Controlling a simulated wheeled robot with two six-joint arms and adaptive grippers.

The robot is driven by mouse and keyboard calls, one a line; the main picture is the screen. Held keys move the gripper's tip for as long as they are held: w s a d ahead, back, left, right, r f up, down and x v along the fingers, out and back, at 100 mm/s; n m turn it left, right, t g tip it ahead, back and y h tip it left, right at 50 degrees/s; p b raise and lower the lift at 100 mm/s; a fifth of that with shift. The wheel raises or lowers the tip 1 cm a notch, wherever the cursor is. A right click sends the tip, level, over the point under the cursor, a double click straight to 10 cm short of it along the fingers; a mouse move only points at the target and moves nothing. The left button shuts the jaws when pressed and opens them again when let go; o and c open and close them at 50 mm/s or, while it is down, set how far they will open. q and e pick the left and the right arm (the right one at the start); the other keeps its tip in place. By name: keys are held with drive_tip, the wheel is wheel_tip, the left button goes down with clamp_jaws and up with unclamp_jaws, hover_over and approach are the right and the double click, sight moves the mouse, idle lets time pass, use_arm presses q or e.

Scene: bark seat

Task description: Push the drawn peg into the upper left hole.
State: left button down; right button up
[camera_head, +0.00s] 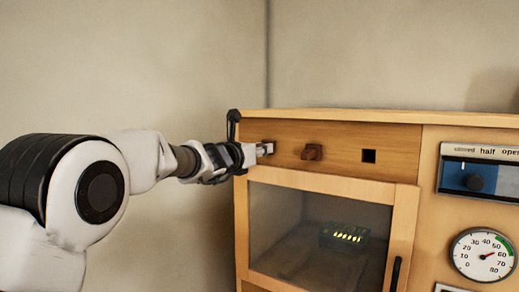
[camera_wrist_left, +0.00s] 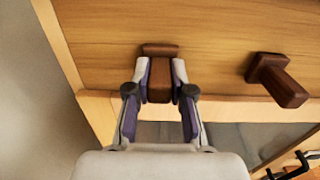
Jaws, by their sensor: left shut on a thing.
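A dark brown wooden peg (camera_wrist_left: 159,84) is between the fingertips of my left gripper (camera_wrist_left: 161,70), which is shut on it. The peg's wider brown collar (camera_wrist_left: 160,49) is at the face of the wooden panel (camera_wrist_left: 215,30). I cannot tell how deep the peg sits, and any hole behind it is hidden. In the head view my left gripper (camera_head: 266,149) is at the panel's left end, and the held peg is mostly covered by the fingers. My right gripper is not in view.
A second brown peg (camera_head: 311,152) sticks out of the panel to the right. A dark square hole (camera_head: 369,155) is empty. Below is a glass-fronted door (camera_head: 405,200) with a black handle (camera_head: 395,273).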

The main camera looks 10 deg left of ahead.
use_arm(q)
drive_tip(key=c, duration=0.9)
unclamp_jaws()
drive_tip(key=shift+c, duration=0.2)
